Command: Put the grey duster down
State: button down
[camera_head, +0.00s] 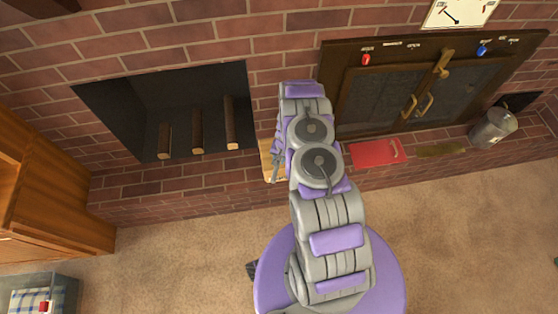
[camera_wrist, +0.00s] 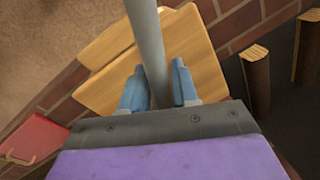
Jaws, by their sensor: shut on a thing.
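The grey duster (camera_wrist: 146,28) shows in the wrist view as a smooth grey rod running up out of the top of the picture. My gripper (camera_wrist: 158,68) has its two blue fingers shut on this rod. The rest of the duster is out of the wrist view, and I cannot make it out in the head view. In the wrist view the rod passes over light wooden boards (camera_wrist: 195,55); I cannot tell whether it touches them. In the head view my arm hides most of the gripper and the boards.
A brick ledge (camera_head: 215,170) runs along the wall. A red board (camera_head: 375,152) and a metal pot (camera_head: 493,128) are on its right. A fireplace opening with several logs (camera_head: 197,130) is left of my arm. A wooden cabinet (camera_head: 60,190) stands far left. Carpet (camera_head: 190,250) is clear in front.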

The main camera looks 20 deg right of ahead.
jog(key=shift+f, duration=0.9)
jog(key=shift+s+f+b, duration=0.1)
jog(key=shift+f+b, duration=0.15)
jog(key=shift+b, duration=0.05)
jog(key=c, duration=1.2)
grip_release()
jog(key=shift+o, duration=0.4)
jog(key=shift+s+a, duration=0.1)
